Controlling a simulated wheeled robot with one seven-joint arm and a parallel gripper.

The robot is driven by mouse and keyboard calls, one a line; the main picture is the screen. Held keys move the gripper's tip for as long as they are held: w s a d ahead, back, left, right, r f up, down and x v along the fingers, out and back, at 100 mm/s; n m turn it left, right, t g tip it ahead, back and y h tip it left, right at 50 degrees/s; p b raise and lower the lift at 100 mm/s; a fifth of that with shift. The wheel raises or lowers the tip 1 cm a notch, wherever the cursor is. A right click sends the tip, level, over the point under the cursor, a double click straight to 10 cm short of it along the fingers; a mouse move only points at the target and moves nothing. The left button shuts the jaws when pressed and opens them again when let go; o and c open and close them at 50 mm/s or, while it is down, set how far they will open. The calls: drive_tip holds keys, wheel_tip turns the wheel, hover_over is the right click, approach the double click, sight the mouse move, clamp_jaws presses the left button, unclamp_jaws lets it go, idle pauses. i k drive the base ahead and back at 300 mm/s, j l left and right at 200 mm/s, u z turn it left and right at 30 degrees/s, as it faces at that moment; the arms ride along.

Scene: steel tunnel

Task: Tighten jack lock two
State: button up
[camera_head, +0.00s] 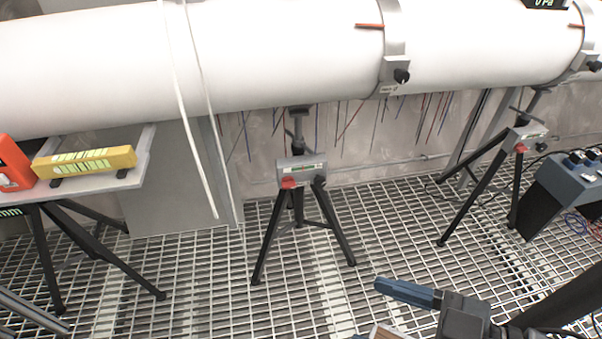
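Two black tripod jacks stand on the grating under the white pipe. The middle jack (297,167) has a grey head box with a small label and a red lock (289,182) on its left side. The right jack (522,137) has a similar box with a red lock (521,148). I cannot read which lock is number two. My gripper (378,311) is at the bottom right, well below and in front of both jacks. Its two fingers are spread apart with grating between them, and it touches neither lock. Its lower finger is partly cut off by the frame edge.
The white pipe (270,50) spans the top, with a clamp and black knob (401,76). A tripod shelf (120,180) at left holds a yellow level (85,161) and a red device (14,165). A blue-grey control box (570,185) stands at right. Grating between the jacks is clear.

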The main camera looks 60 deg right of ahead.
sight(519, 148)
drive_tip(key=z, duration=2.9)
